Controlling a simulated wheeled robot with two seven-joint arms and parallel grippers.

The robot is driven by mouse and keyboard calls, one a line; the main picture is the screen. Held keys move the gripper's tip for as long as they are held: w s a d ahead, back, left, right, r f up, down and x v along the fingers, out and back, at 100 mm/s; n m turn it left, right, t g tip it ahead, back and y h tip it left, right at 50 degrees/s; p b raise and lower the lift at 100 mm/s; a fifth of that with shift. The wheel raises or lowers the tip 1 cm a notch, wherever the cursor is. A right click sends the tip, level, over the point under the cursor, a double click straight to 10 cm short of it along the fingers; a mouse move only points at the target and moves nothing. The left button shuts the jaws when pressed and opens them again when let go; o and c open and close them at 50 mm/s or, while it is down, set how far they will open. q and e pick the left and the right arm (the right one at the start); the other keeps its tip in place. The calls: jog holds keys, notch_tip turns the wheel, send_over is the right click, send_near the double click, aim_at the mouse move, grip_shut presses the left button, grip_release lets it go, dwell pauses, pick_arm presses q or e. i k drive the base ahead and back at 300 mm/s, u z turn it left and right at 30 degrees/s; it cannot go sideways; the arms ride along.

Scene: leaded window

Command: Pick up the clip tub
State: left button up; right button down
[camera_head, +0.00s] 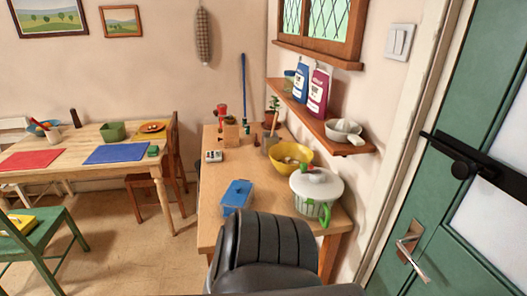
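A blue lidded tub (236,195), which looks like the clip tub, sits upright near the front left edge of the wooden side table (222,172). Its lid looks shut. Nothing touches it. The black chair back stands just in front of it, and the tub's lower front comes close to that back in the picture. Neither of my grippers can be made out in the head view.
A black padded chair (265,245) blocks the table's front. A white-lidded pot (316,190) and yellow bowl (290,157) stand right of the tub. A shelf (320,118) overhangs the table's right side. A green door (450,235) with a black bar (440,143) is at right.

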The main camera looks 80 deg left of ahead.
aim_at(251, 200)
jog(key=u, duration=1.7)
